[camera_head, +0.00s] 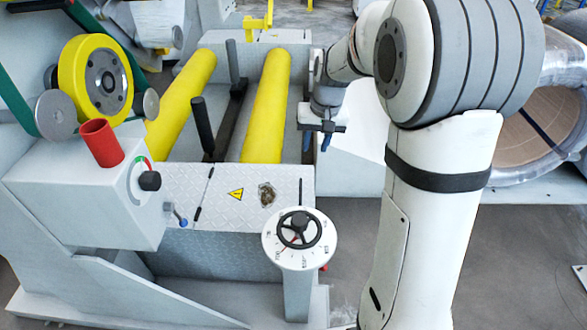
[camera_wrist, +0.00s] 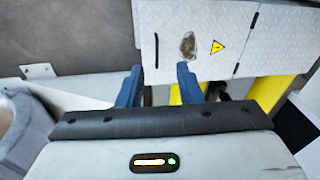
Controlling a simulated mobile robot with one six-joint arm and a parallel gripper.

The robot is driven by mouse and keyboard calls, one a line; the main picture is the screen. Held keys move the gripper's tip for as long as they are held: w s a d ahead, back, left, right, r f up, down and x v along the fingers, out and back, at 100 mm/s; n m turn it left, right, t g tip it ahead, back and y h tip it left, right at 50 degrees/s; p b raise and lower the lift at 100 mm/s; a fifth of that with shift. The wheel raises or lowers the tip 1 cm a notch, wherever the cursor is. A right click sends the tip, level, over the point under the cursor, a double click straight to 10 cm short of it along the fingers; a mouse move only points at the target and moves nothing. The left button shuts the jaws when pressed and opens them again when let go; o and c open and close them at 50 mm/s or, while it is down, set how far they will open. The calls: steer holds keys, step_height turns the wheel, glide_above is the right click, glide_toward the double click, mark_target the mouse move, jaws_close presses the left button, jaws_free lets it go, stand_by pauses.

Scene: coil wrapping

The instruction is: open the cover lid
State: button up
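The cover lid (camera_head: 248,182) is a light grey diamond-plate panel in front of the yellow rollers. It lies flat, level with the plate to its left. It carries a yellow warning triangle (camera_head: 236,194), a brownish patch (camera_head: 267,194) and a short black strip (camera_head: 300,190) near its right edge. The lid also shows at the top of the wrist view (camera_wrist: 205,18). My gripper (camera_head: 317,142) is above and behind the lid's right edge, apart from it. Its two blue fingers (camera_wrist: 160,68) are spread, with nothing between them.
Two yellow rollers (camera_head: 268,100) with upright black posts lie behind the lid. A handwheel on a round dial (camera_head: 299,229) stands in front of it. A control box with a red cylinder (camera_head: 101,143) is at left. A large coil (camera_head: 545,125) is at right.

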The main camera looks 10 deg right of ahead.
steer(key=m+y+b, duration=0.1)
steer(key=b, duration=0.8)
glide_toward(300, 192)
steer(key=shift+g, duration=0.4)
steer(key=f, duration=0.2)
steer(key=f+b, duration=0.1)
steer(key=f, duration=0.2)
steer(key=w+a+f+b, duration=0.1)
steer(key=f, duration=0.1)
steer(key=shift+a+f, duration=0.1)
steer(key=shift+f, duration=0.25)
steer(key=shift+s, duration=0.1)
jaws_close()
steer(key=shift+a+r, duration=0.1)
